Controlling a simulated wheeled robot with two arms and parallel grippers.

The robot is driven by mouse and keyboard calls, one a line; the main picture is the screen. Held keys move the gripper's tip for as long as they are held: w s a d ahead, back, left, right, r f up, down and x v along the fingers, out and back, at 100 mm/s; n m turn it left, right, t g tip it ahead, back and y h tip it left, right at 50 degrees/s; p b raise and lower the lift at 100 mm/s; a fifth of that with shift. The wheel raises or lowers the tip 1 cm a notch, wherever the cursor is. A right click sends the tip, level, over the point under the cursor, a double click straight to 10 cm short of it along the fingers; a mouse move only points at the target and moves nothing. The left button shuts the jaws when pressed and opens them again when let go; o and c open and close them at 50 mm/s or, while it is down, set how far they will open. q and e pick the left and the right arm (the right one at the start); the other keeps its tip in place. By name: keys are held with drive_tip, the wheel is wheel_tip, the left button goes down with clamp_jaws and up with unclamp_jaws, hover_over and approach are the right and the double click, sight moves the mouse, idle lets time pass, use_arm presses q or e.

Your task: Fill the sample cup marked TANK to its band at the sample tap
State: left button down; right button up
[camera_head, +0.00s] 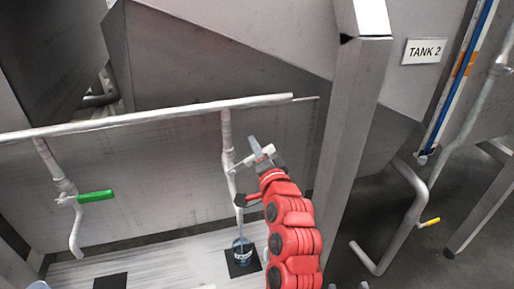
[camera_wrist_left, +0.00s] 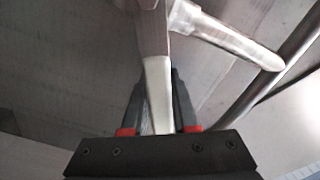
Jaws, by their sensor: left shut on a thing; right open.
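The sample tap (camera_head: 228,150) hangs from a horizontal pipe, its spout pointing down. The sample cup (camera_head: 242,249), clear with a dark label too small to read surely, stands upright on a black square pad (camera_head: 238,268) below the spout. Its band and fill level are too small to tell. My left gripper (camera_head: 262,158) is at the tap, shut on its pale lever. In the left wrist view the lever (camera_wrist_left: 157,80) runs between both fingers (camera_wrist_left: 158,105), with the pale tap pipe (camera_wrist_left: 225,40) beyond.
A second tap with a green handle (camera_head: 96,196) is at left, with an empty black pad (camera_head: 110,281) below. The horizontal pipe (camera_head: 150,116) and a steel post (camera_head: 352,130) are close to my arm.

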use_arm(q)
drive_tip(key=shift+w+d+f+m+p, duration=0.1)
drive_tip(key=shift+d+f+m+p, duration=0.1)
drive_tip(key=shift+f+m+p, duration=1)
drive_tip(key=shift+w+d+f+m+p, duration=0.15)
drive_tip(key=shift+f+m+p, duration=0.65)
drive_tip(key=shift+m, duration=0.8)
drive_tip(key=shift+s+r, duration=0.1)
drive_tip(key=c, duration=0.7)
unclamp_jaws()
drive_tip(key=shift+d, duration=0.1)
